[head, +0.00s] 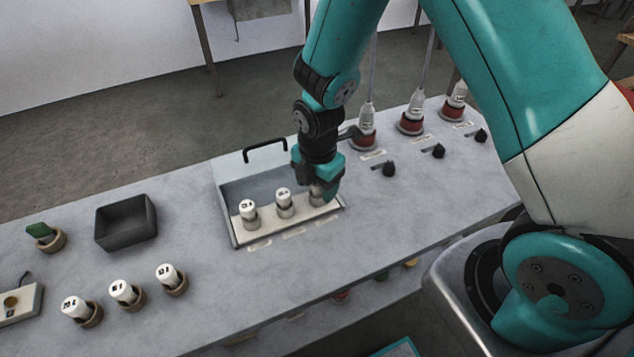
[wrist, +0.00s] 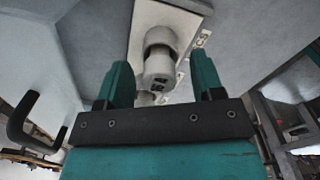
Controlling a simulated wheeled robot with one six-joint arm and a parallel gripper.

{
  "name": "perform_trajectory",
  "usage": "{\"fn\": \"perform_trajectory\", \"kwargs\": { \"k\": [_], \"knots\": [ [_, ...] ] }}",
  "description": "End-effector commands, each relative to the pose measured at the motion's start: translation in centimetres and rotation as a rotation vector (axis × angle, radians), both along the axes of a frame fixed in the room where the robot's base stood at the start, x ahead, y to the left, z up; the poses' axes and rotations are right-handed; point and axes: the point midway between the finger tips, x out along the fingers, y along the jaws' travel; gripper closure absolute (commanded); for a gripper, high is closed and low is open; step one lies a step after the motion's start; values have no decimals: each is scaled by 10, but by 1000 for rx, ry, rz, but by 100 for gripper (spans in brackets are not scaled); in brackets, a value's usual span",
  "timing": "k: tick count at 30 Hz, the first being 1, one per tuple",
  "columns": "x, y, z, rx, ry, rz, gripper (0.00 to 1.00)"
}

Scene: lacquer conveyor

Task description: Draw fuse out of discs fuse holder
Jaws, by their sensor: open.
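A white fuse (wrist: 157,64) with dark print stands in its holder (wrist: 185,22) in the wrist view; a label beside it ends in "CS". In the head view this rightmost fuse (head: 315,199) in the recessed box is mostly hidden by my gripper (head: 325,191). My gripper, also in the wrist view (wrist: 161,76), is open, its two teal fingers on either side of the fuse. The fuse appears between the fingertips; whether they touch it I cannot tell.
Two more fuses (head: 284,203) (head: 249,213) stand left in the same box (head: 233,236), under a raised lid with a black handle (head: 265,146). A dark empty tray (head: 126,222) and several holders stand further left. Black knobs (head: 389,169) and red-based plugs (head: 410,123) stand right.

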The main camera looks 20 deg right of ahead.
Motion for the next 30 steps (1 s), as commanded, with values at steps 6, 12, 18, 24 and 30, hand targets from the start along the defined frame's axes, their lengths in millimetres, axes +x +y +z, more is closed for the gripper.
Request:
{"fn": "perform_trajectory", "kwargs": {
  "k": [6, 12, 18, 24, 30],
  "knots": [
    [0, 0, -5, 0, -1, 0, 39],
    [0, 0, -4, 0, -1, 0, 53],
    [0, 0, -4, 0, -1, 0, 93],
    [0, 0, -4, 0, -1, 0, 98],
    [0, 0, 1, 0, -1, 0, 98]
  ]
}}
